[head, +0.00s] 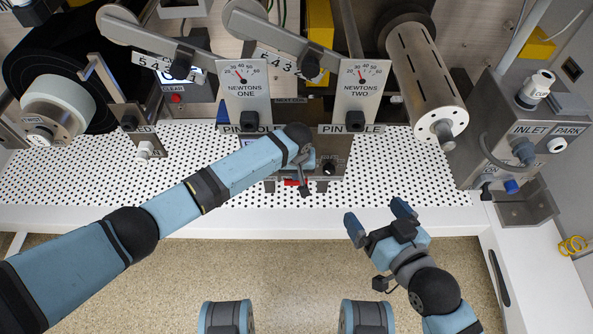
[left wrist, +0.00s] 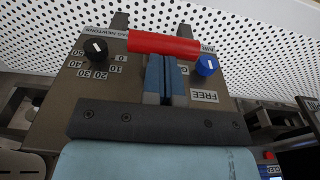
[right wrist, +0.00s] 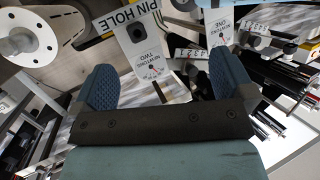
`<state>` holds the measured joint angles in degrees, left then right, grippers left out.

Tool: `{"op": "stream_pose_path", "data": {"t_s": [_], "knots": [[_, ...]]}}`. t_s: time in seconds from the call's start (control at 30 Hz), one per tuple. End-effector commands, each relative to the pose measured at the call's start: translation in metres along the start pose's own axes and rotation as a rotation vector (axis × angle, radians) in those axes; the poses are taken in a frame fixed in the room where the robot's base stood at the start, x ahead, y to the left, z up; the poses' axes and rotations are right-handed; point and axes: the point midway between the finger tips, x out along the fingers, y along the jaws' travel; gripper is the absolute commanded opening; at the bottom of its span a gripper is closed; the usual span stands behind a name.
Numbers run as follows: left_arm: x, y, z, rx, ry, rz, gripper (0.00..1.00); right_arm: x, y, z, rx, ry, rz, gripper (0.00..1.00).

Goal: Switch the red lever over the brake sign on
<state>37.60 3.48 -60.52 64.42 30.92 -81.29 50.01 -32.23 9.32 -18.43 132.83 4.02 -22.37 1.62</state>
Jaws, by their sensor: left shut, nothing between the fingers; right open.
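The red lever (left wrist: 163,43) is a thick red bar across the top of a brown-grey control panel (left wrist: 125,90) in the left wrist view. A partly covered label sits by its right end, and I cannot read it fully. A bit of red shows under my left gripper in the head view. My left gripper (left wrist: 166,58) is shut and empty, its fingertips close to the middle of the bar; I cannot tell whether they touch. In the head view the left gripper (head: 304,180) hides much of the panel. My right gripper (head: 376,212) is open and empty in front of the perforated table.
A black knob (left wrist: 95,50) with a number scale and a blue knob (left wrist: 206,65) above a FREE label flank the bar. Two NEWTONS dial plates (head: 247,95) stand behind the panel. A metal roller (head: 425,75) is at the right. The perforated table (head: 400,175) is mostly bare.

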Motion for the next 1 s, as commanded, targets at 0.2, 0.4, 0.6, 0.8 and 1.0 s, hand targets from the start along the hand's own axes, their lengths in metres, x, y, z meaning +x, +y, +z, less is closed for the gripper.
{"op": "stream_pose_path", "data": {"t_s": [0.2, 0.4, 0.6, 0.8, 1.0], "knots": [[-0.003, 0.001, 0.002, -0.003, 0.018, 0.003, 0.00, -0.002, 0.001, -0.010, -0.010, -0.011, 0.006, 1.00], [0.000, 0.001, 0.012, -0.007, 0.097, 0.002, 0.00, -0.017, 0.016, 0.027, -0.022, -0.210, 0.068, 1.00], [0.016, 0.000, 0.027, -0.003, 0.224, 0.000, 0.00, -0.024, 0.024, 0.038, -0.042, -0.293, 0.096, 1.00], [0.032, 0.000, 0.038, -0.001, 0.262, 0.001, 0.00, -0.025, 0.025, 0.040, -0.048, -0.303, 0.101, 1.00], [0.035, 0.000, 0.039, 0.000, 0.264, 0.000, 0.00, -0.024, 0.025, 0.040, -0.048, -0.302, 0.101, 1.00]]}}
